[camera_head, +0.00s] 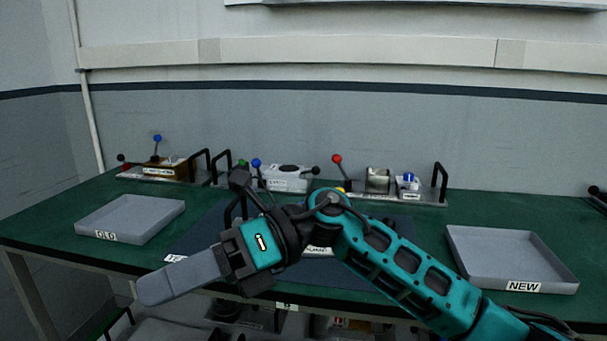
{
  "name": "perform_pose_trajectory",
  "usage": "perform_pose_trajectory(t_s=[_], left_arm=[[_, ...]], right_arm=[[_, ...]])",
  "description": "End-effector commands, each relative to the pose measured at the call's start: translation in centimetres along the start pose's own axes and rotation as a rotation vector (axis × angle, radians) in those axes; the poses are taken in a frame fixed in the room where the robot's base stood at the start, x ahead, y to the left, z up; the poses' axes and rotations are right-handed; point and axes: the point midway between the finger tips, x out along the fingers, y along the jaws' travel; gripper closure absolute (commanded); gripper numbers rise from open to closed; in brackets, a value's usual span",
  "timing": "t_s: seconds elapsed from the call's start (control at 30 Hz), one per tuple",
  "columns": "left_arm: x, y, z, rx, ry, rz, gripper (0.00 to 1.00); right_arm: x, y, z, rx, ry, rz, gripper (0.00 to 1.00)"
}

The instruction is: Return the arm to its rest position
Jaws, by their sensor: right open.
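My right arm (400,265) comes in from the lower right, teal and black. It bends at a joint near the middle of the view and then reaches left and down. My right gripper (150,289) is at the lower left end, its grey finger pointing left, in front of the table's near edge. The fingers overlap in this view, and nothing shows held between them. The gripper is open. My left gripper is not in view.
The green table (520,205) carries an "OLD" tray (150,207) at left and a "NEW" tray (515,262) at right, both looking empty. A dark mat (205,238) lies between, partly behind my arm. Lever fixtures (378,180) line the back.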

Motion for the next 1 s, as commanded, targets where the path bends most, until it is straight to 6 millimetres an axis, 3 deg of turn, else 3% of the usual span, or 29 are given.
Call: perform_pose_trajectory(t_s=[0.13,0.27,0.37,0.47,0.57,0.67,0.83,1.0], left_arm=[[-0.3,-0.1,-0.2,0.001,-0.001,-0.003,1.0],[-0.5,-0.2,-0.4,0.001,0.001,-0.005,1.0],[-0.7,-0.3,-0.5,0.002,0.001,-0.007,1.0],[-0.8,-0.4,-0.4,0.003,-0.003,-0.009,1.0],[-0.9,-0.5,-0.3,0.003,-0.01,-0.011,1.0],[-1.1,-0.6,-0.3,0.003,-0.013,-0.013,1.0],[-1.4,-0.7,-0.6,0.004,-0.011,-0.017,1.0],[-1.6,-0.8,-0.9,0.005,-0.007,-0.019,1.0]], right_arm=[[-1.3,0.1,1.4,0.203,-0.359,0.152,0.39],[-4.3,-1.1,1.8,0.405,-0.667,0.257,0.39],[-7.4,-3.0,0.9,0.574,-0.9,0.323,0.39],[-10.7,-5.3,-1.2,0.753,-1.128,0.379,0.39],[-13.8,-7.8,-4.7,0.938,-1.351,0.424,0.39],[-16.6,-10.2,-9.7,1.131,-1.57,0.456,0.39],[-19.6,-13.0,-20.7,1.464,-1.932,0.485,0.39],[-20.1,-12.9,-32.7,1.774,-2.253,0.478,0.39]])
